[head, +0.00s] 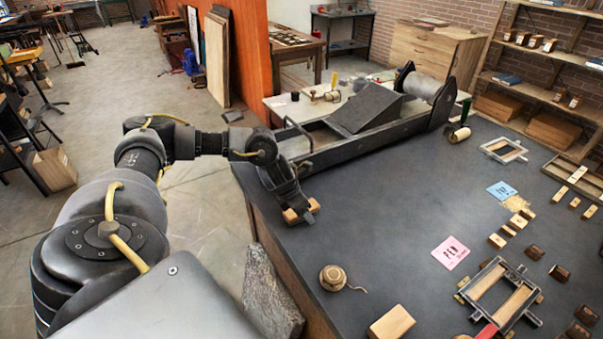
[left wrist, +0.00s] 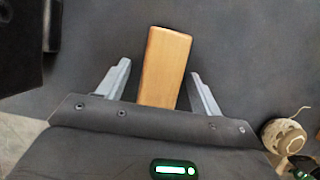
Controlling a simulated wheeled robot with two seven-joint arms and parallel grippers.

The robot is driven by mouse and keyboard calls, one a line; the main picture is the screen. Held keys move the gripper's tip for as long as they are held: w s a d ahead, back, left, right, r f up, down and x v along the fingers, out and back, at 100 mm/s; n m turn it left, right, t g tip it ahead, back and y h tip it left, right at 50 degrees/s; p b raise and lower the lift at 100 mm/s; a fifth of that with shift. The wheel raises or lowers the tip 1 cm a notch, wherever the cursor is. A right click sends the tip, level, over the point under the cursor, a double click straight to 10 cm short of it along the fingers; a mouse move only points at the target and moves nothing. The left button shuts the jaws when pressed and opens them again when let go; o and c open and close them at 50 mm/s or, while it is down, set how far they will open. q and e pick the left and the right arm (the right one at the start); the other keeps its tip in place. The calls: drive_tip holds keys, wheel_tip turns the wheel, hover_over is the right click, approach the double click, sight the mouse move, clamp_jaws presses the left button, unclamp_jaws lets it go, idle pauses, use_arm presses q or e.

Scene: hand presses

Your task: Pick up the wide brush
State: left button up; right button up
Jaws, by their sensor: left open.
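A plain light-brown wooden piece, which looks like the wide brush (left wrist: 165,62), lies on the dark table top. In the left wrist view it sits between the two fingers of my left gripper (left wrist: 158,72), with dark gaps on both sides. Its lower end is hidden by the gripper body, and I see no bristles. In the head view the brush (head: 291,216) shows under my left gripper (head: 301,211), near the table's left edge. The left gripper is open around it and points down. My right gripper is in neither view.
A long press bed (head: 375,137) with a roller stands just behind the gripper. A twine ball (head: 333,278) and a wooden block (head: 391,322) lie toward the front. A pink card (head: 450,252), frames and small blocks fill the right. The middle table is clear.

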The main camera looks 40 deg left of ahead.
use_arm(q)
drive_tip(key=shift+f, duration=0.15)
drive_tip(key=c, duration=1.1)
drive_tip(key=shift+r, duration=0.4)
wheel_tip(320, 180, up, 2)
drive_tip(key=shift+r, duration=0.1)
drive_tip(key=shift+a+r+b, duration=0.75)
drive_tip(key=shift+a+r, duration=1)
drive_tip(key=shift+a, duration=0.6)
drive_tip(key=shift+a+r+b, duration=0.7)
drive_tip(key=shift+a+r, duration=1.05)
drive_tip(key=shift+a, duration=0.55)
drive_tip(key=shift+a+r+b, duration=0.75)
drive_tip(key=shift+a+r, duration=1)
drive_tip(key=shift+a, duration=0.6)
